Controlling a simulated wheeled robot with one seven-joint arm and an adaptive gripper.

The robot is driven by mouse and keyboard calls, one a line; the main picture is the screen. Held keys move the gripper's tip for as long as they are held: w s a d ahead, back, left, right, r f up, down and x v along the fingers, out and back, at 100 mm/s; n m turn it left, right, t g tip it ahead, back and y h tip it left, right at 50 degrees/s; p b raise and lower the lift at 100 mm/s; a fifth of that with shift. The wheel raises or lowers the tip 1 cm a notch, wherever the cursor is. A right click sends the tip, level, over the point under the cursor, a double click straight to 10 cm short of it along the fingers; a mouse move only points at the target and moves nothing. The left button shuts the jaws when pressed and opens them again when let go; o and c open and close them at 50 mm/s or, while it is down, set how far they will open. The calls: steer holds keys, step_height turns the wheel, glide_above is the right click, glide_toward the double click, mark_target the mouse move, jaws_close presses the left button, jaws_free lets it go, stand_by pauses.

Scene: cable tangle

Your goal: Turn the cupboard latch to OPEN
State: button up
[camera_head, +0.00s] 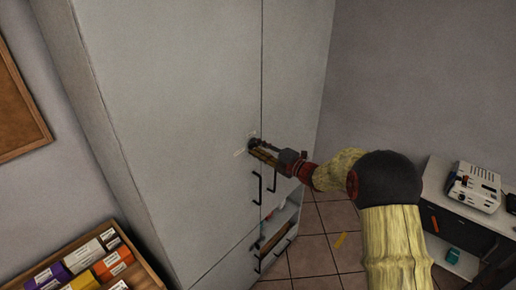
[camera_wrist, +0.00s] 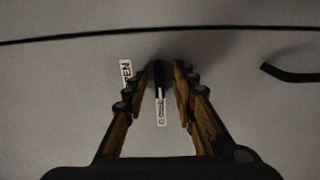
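The cupboard latch (camera_wrist: 158,76) is a small dark bar on the pale cupboard door. In the wrist view it points down the picture, in line with a small white label (camera_wrist: 161,112) whose text is too small to read. A second label, reading OPEN (camera_wrist: 126,74), sits to its left. My gripper (camera_wrist: 165,72) is partly open, with one finger on each side of the latch. The left fingertip is very close to it, and a narrow dark gap shows on the right. In the head view my gripper (camera_head: 253,146) is at the door and covers most of the latch.
The cupboard (camera_head: 190,110) has black bar handles (camera_head: 257,187) below the latch; one handle (camera_wrist: 288,74) shows right in the wrist view. An open shelf section (camera_head: 278,228) lies lower right. A tray of coloured boxes (camera_head: 85,265) is lower left; a low cabinet (camera_head: 465,235) stands right.

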steer(key=shift+c, duration=1)
jaws_close()
steer(key=shift+m, duration=0.4)
steer(key=m, duration=0.2)
steer(key=shift+m, duration=0.4)
steer(key=m, duration=0.3)
steer(key=shift+m, duration=0.3)
steer(key=m+p, duration=0.2)
steer(key=m, duration=0.3)
steer(key=m+p, duration=0.2)
steer(key=m, duration=0.3)
steer(key=shift+m, duration=0.3)
steer(key=shift+p, duration=0.3)
